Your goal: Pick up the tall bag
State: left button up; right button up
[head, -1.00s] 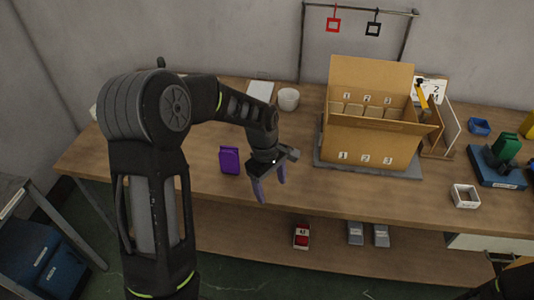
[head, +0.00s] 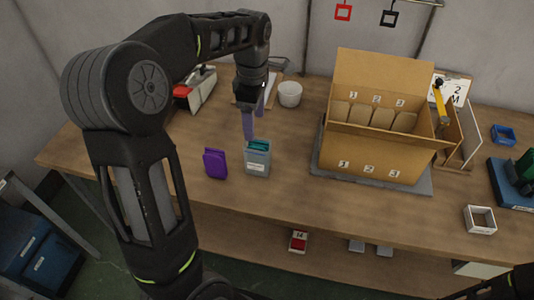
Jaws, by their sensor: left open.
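A grey upright bag (head: 257,163) with a teal top and a white label stands on the wooden table. A purple upright bag or block (head: 215,163) stands just left of it. I cannot tell for sure which one is the tall bag; the grey one looks slightly taller. My left gripper (head: 255,119) is open and empty, its purple fingers pointing down at the grey bag's back upper edge. I cannot tell whether they touch it. My right gripper is not in view; only a dark part of mine shows at the lower right corner.
An open cardboard box (head: 375,155) with numbered compartments stands right of the bags. A white cup (head: 290,94) is behind them, and a red and white object (head: 198,90) is at the back left. A small white tray (head: 480,219) lies at right. The table's front is clear.

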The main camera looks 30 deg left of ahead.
aim_at(257, 146)
pick_arm(q)
jog(key=f+b, duration=0.6)
jog(key=shift+w+f, duration=0.25)
jog(key=shift+f, duration=0.15)
jog(key=shift+r, duration=0.1)
jog(key=shift+f, duration=1.3)
jog(key=shift+f+p, duration=0.35)
jog(key=shift+f, duration=0.15)
jog(key=f, duration=0.4)
jog(key=shift+w+f+p, duration=0.1)
jog(key=shift+w+p, duration=0.1)
jog(key=shift+p, duration=0.15)
